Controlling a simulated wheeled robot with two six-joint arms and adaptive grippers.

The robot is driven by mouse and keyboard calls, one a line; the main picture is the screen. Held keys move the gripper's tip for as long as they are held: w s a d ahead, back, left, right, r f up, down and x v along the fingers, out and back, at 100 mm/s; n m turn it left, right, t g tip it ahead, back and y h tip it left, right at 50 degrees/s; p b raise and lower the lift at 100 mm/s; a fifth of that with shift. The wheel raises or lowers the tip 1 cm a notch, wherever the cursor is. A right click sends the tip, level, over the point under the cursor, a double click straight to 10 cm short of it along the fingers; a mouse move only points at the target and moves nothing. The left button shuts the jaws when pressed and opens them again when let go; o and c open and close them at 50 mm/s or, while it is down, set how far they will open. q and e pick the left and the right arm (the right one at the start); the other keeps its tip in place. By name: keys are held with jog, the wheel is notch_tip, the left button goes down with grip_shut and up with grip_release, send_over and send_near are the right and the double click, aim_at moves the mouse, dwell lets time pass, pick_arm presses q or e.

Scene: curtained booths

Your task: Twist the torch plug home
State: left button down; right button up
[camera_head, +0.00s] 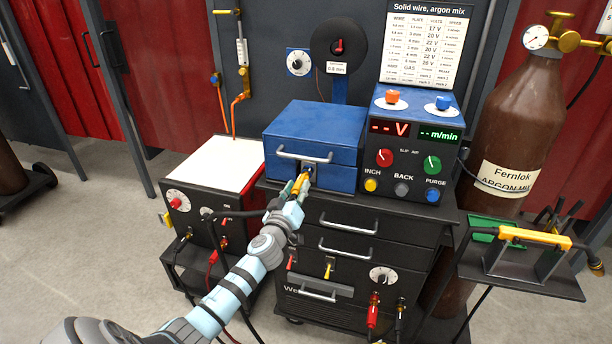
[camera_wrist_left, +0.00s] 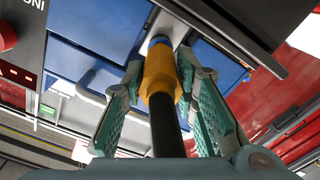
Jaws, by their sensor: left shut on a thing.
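The torch plug (camera_head: 299,182) is a yellow collar, and in the left wrist view the plug (camera_wrist_left: 159,74) has a black cable (camera_wrist_left: 166,128) coming back toward the camera. My left gripper (camera_head: 302,181) is shut on it, one green finger on each side. The plug's front end points at the socket plate (camera_head: 311,167) on the front of the blue wire feeder box (camera_head: 336,172). A short blue ring shows at its front in the left wrist view, against a pale plate. I cannot tell how deep it sits or how it is turned. My right gripper is not in view.
The control panel (camera_head: 409,158) stands right of the blue box, on a dark drawer cabinet (camera_head: 400,230). A white-topped unit (camera_head: 222,162) stands left. A brown gas cylinder (camera_head: 517,105) and a shelf holding a yellow-handled torch (camera_head: 535,236) are at the right.

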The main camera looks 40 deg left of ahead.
pick_arm(q)
jog(key=m, duration=0.4)
jog(key=shift+r+p, duration=0.1)
jog(key=shift+p, duration=0.2)
jog(key=c, duration=1.6)
grip_release()
jog(key=shift+m, duration=0.8)
jog(key=o, duration=0.4)
jog(key=shift+w, duration=0.1)
jog(key=v, duration=1.2)
